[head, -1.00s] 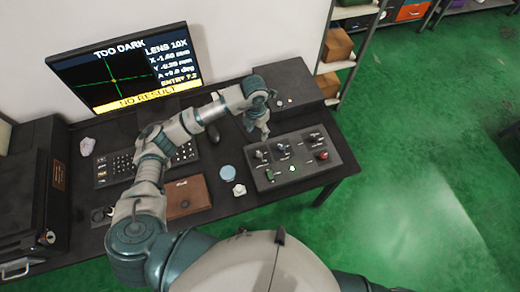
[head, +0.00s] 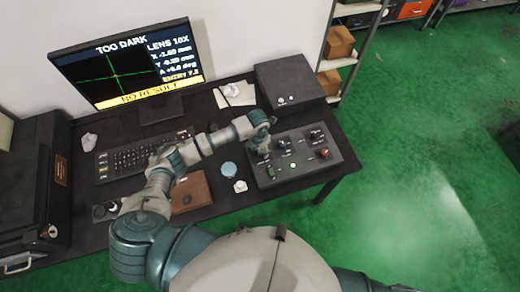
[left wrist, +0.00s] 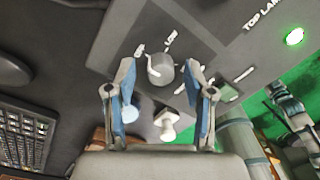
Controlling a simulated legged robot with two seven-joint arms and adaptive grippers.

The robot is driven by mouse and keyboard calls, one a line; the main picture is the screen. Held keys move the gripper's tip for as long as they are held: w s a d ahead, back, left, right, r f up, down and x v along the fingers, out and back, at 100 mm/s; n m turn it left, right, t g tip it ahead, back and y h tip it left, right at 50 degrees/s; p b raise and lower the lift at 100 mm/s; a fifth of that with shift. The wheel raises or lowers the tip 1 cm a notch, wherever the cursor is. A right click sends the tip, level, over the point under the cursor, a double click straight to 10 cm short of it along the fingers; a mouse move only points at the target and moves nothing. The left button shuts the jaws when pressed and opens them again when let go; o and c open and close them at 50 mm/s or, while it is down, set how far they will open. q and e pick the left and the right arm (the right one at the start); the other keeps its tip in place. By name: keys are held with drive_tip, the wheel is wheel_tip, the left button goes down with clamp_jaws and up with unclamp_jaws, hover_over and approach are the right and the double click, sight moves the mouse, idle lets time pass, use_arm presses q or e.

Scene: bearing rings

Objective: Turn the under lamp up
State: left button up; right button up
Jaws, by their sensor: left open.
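Which knob is the under lamp's cannot be read. The monitor (head: 122,68) reads TOO DARK and NO RESULT. My right gripper is out of view.
A black box (head: 290,82) stands behind the panel. Green floor is free to the right.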

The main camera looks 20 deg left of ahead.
use_arm(q)
clamp_jaws()
